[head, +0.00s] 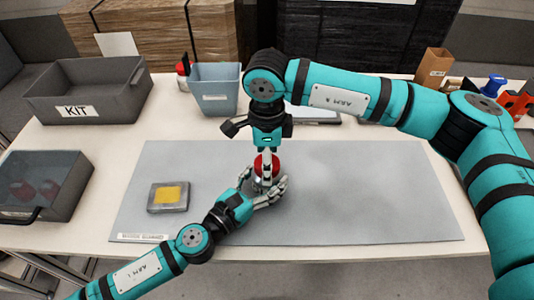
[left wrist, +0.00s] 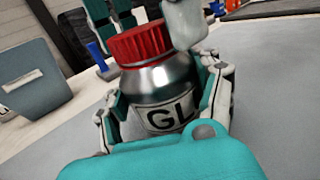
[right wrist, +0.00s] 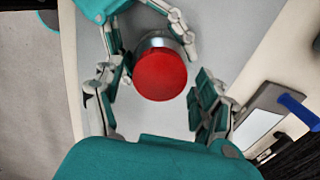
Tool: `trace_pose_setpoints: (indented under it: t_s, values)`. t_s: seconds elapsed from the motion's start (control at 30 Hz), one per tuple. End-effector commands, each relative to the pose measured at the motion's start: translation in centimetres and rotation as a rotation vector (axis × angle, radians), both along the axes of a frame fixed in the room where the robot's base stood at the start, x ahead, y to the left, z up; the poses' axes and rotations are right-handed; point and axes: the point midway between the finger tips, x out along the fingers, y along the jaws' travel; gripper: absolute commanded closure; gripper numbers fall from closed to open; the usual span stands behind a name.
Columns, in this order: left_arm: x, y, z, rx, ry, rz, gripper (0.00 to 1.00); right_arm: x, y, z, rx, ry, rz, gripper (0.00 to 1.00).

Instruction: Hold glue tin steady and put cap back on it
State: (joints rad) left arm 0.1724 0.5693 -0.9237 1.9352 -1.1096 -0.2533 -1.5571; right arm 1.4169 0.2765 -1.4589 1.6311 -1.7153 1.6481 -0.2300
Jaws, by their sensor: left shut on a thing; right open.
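The glue tin (left wrist: 160,85) is a silver cylinder with a partly hidden label reading "GL". It stands on the grey mat (head: 350,190). My left gripper (head: 268,187) is shut around its body. The red ribbed cap (left wrist: 140,43) sits on top of the tin and looks level; I cannot tell whether it is screwed tight. The cap also shows from above in the right wrist view (right wrist: 160,74). My right gripper (right wrist: 155,95) is open above the tin, its fingers spread either side of the cap. One finger partly covers the cap in the left wrist view.
A flat grey block with a yellow top (head: 168,196) lies left on the mat. A blue-grey bin (head: 215,90) stands behind. A grey KIT crate (head: 110,105) and a lidded box (head: 60,170) are at left. The mat's right half is clear.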

Motion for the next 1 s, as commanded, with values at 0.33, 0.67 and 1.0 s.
trace_pose_setpoints:
  t_s: [0.33, 0.67, 1.0]
  values:
    - [0.0, 0.0, 0.01, 0.0, 0.0, 0.0, 1.0, 0.01, 0.0, 0.02, 0.0, 0.0, -0.001, 0.52]
    - [-0.01, -0.01, 0.01, 0.0, 0.0, 0.0, 1.0, 0.02, 0.01, 0.04, 0.0, 0.0, -0.003, 0.87]
    - [-0.01, -0.02, 0.01, 0.0, 0.0, -0.001, 1.0, 0.02, 0.01, 0.04, 0.0, 0.0, -0.003, 0.21]
